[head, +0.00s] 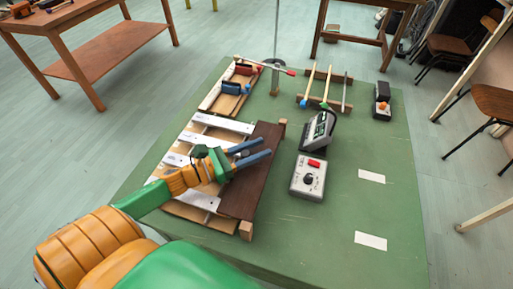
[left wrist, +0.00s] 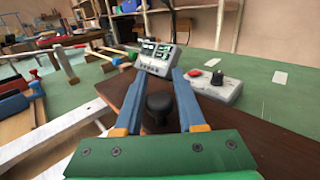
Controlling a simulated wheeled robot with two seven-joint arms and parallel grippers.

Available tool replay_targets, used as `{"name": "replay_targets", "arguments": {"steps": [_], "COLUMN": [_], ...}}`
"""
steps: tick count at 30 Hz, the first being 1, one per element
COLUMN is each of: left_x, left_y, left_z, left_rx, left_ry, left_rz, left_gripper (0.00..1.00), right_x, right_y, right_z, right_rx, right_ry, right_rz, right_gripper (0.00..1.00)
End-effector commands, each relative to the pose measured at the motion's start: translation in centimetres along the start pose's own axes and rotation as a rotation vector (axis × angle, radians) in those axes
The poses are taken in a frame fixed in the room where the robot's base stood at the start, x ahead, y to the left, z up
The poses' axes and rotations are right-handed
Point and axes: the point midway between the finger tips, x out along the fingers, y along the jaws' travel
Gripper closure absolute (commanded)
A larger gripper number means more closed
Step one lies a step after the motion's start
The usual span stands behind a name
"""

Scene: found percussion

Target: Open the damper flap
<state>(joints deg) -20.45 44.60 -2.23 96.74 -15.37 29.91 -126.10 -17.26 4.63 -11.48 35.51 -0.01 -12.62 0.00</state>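The damper flap (head: 262,185) is a dark brown board lying along the right side of a metallophone with pale metal bars (head: 222,124). In the left wrist view the flap (left wrist: 232,135) lies beneath my fingers and carries a round black knob (left wrist: 159,103). My left gripper (head: 267,147) reaches over the flap from the left. In the left wrist view its blue fingers (left wrist: 157,76) are apart, one on each side of the knob, with gaps showing. In the head view the knob is mostly hidden between the fingers. My right gripper is not in view.
A grey box with a red switch (head: 310,177) and a tilted metering device (head: 318,131) stand just right of the flap. The green tabletop (head: 330,235) is clear at front right.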

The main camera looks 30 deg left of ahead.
Motion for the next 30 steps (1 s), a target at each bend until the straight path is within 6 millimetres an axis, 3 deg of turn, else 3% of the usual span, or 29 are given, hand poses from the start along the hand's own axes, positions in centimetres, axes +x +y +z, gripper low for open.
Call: {"name": "replay_targets", "arguments": {"steps": [1,3,4,30], "left_x": [-0.01,-0.01,-0.01,-0.02], "left_y": [0.00,0.00,-0.01,-0.02], "left_z": [0.00,0.00,0.00,-0.02], "left_rx": [0.000,0.000,0.000,-0.001], "left_ry": [0.000,0.000,0.000,0.000], "left_rz": [0.000,0.000,0.000,0.000], "left_gripper": [0.77,0.96,1.00,1.00], "right_x": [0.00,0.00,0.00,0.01], "right_y": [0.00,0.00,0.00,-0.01], "right_z": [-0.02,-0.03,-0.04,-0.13], "right_rx": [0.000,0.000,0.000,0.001], "right_ry": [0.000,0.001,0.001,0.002], "right_rz": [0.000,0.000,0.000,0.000], "right_gripper": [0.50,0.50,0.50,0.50]}}
